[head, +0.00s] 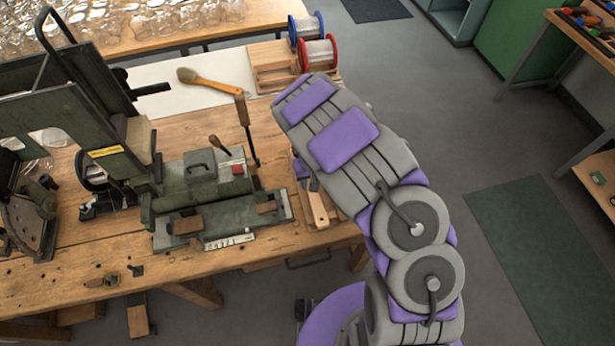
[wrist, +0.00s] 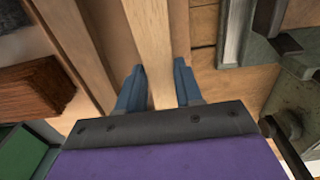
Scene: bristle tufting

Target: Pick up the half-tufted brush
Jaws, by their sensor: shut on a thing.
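A pale wooden brush body (head: 318,207), which I take to be the half-tufted brush, lies at the front right of the workbench, just right of the green machine. In the wrist view its pale wooden length (wrist: 150,40) runs up between the two blue fingers of my gripper (wrist: 158,88). The gripper is shut on it, one finger at each side. No bristles show on this piece in either view. In the head view my arm covers part of it and most of my gripper. I cannot tell whether it is clear of the surface below.
The green tufting machine (head: 205,185) stands close on the left, with an upright wooden-handled lever (head: 243,110). A bristled brush (head: 208,82) lies on a white sheet behind. Wire spools (head: 318,54) stand in a wooden rack. A dark-brown block (wrist: 35,88) is left of my gripper.

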